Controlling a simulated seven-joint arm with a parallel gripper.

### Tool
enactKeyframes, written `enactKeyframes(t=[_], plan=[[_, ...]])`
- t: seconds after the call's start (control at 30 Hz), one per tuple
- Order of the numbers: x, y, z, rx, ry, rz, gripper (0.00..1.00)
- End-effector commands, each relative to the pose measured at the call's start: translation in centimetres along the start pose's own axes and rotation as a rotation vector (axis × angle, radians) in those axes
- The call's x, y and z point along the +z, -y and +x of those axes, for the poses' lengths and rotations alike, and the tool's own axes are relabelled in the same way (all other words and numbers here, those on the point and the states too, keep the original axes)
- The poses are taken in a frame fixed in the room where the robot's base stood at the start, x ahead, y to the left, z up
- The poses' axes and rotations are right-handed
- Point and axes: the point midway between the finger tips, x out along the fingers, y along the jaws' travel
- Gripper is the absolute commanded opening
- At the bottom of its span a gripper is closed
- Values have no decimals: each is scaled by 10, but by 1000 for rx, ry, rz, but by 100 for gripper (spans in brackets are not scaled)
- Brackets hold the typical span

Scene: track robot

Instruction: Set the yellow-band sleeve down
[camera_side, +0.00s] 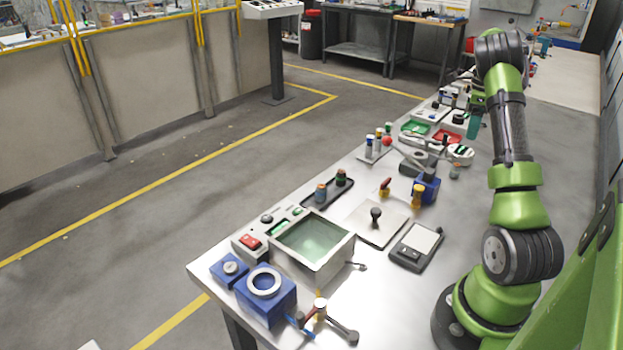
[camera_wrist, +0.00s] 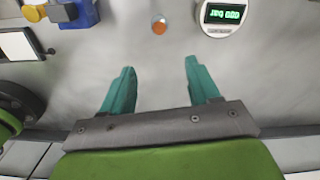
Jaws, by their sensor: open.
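My gripper (camera_side: 474,122) hangs over the back right part of the bench in the side view. In the wrist view its two teal fingers (camera_wrist: 158,90) are wide apart, with only bare bench between them. Small upright cylinders stand on a light rack (camera_side: 366,157) at the bench's left edge, and two more stand in a dark tray (camera_side: 328,192). They are too small for me to tell which is the yellow-band sleeve. A small round orange-topped piece (camera_wrist: 160,26) lies beyond the fingertips, apart from them.
A round white display unit (camera_wrist: 222,16) stands beyond the right finger. A blue block (camera_side: 428,187) has a yellow knob-like piece (camera_side: 418,196) beside it. A green-lined bin (camera_side: 325,262) and a blue ring-topped box (camera_side: 268,308) are at the near end. Bare bench lies around the fingers.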

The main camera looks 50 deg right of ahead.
Motion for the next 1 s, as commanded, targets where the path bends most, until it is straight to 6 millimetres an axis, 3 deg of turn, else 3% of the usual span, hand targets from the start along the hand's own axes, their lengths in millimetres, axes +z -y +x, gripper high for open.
enactKeyframes(t=[0.1,0.2,0.33,0.47,0.8,1.0], plan=[[2,15,-11,-7,-13,222,61],[8,14,-21,0,4,340,61],[10,10,-16,19,8,414,61],[10,9,4,21,7,419,61],[12,8,75,20,8,417,61],[12,8,95,18,10,415,61]])
